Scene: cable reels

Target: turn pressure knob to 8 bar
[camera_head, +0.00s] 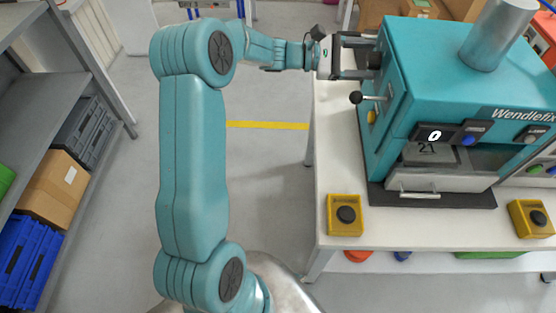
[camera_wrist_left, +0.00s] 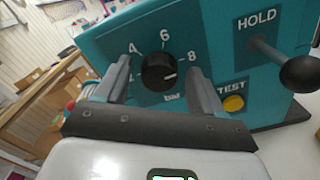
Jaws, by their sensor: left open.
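The round black pressure knob (camera_wrist_left: 159,72) is on the teal side panel of the machine (camera_head: 425,60). Its dial shows 4, 6 and 8 above "bar". The knob's white mark points right and slightly down, a little below the 8. My left gripper (camera_wrist_left: 158,72) is open, with one finger on each side of the knob; gaps show between the fingers and the knob. In the head view my left gripper (camera_head: 352,58) reaches the panel from the left, and the knob is mostly hidden there. My right gripper is not in view.
A HOLD lever with a black ball (camera_wrist_left: 299,73) and a yellow TEST button (camera_wrist_left: 233,103) are right of the knob. The machine stands on a white table (camera_head: 335,170) with yellow button boxes (camera_head: 346,228) in front. Grey shelves (camera_head: 55,95) stand at the left.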

